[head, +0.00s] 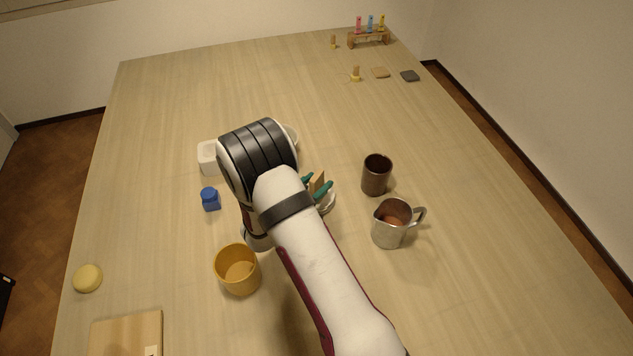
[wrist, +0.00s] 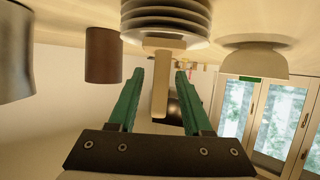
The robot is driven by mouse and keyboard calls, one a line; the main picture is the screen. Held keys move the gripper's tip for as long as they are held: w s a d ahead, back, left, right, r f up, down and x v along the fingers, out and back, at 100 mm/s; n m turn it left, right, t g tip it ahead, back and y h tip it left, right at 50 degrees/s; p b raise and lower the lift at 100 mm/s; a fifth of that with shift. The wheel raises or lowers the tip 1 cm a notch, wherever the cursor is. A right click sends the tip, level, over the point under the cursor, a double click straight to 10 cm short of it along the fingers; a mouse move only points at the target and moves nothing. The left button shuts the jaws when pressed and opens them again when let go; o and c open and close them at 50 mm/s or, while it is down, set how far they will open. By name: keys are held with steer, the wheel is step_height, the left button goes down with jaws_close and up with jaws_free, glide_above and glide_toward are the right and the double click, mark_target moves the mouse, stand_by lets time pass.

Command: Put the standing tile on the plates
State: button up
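The standing tile (wrist: 160,85) is a thin tan slab on a wider foot, seen nearly edge-on in the wrist view, where the table is at the top. In the head view only a small brown part of the tile (head: 318,180) shows. The stack of plates (wrist: 166,18), pale and ridged, is right behind it. In the head view the plates (head: 328,203) are mostly hidden by my arm. My gripper (wrist: 158,82) has green fingers, one on each side of the tile, with a visible gap on both sides. It is open and holds nothing.
A dark brown cup (head: 376,175) and a steel mug (head: 391,226) stand to the right of the plates. A white bowl (wrist: 254,55) is on the other side. A yellow cup (head: 238,270), a blue jar (head: 210,199) and a white container (head: 208,157) stand left of my arm. The far table is mostly clear.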

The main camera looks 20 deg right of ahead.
steer(key=shift+r, duration=0.2)
steer(key=s+a+r+n+y, duration=0.1)
steer(key=s+a+r+y, duration=0.1)
steer(key=a+r+y, duration=0.4)
steer(key=s+a+r+y, duration=0.3)
steer(key=a+r+y, duration=0.15)
steer(key=r, duration=0.35)
steer(key=s+d+r+n+g, duration=0.1)
steer(key=s+g, duration=0.3)
steer(key=s, duration=1.1)
steer(key=s+d+r+n+g, duration=0.1)
steer(key=s+g, duration=0.4)
steer(key=s, duration=0.9)
steer(key=shift+s+d+r+g+y, duration=0.3)
steer(key=shift+s+d+y, duration=0.05)
steer(key=shift+d, duration=0.2)
